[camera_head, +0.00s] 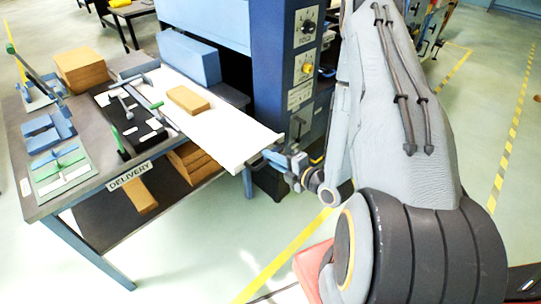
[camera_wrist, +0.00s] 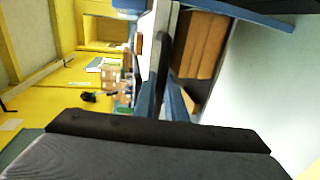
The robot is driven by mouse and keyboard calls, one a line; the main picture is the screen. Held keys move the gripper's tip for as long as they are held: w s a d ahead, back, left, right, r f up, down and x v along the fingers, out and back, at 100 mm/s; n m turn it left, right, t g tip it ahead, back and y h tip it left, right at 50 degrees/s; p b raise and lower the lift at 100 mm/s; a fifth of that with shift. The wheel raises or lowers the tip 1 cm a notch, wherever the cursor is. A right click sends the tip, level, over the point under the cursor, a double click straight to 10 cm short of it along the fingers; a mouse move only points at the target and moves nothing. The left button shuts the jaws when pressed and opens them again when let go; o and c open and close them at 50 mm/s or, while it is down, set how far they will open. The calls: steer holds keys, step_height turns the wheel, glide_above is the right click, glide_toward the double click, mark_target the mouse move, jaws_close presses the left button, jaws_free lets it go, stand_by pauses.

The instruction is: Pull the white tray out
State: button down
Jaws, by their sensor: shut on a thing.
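The white tray (camera_head: 222,129) is a long flat sheet-like tray lying at a slant over the table. Its right end sticks out past the table's edge, and a tan block (camera_head: 188,99) lies on it. My gripper (camera_head: 273,153) is shut on the tray's right end, near its corner. In the wrist view the tray (camera_wrist: 161,45) shows nearly edge-on as a pale strip, running to my gripper (camera_wrist: 165,103). The exact contact of the fingers is partly hidden.
The table (camera_head: 75,193) has a DELIVERY label (camera_head: 131,176) and holds a black device (camera_head: 128,128), a green-and-white board (camera_head: 62,172) and a cardboard box (camera_head: 82,70). Brown boxes (camera_head: 194,163) sit below. A blue machine (camera_head: 283,75) stands close behind my gripper. Floor in front is open.

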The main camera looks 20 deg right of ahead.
steer(key=c, duration=1.8)
jaws_free()
steer(key=shift+b+v, duration=0.9)
steer(key=shift+v, duration=3)
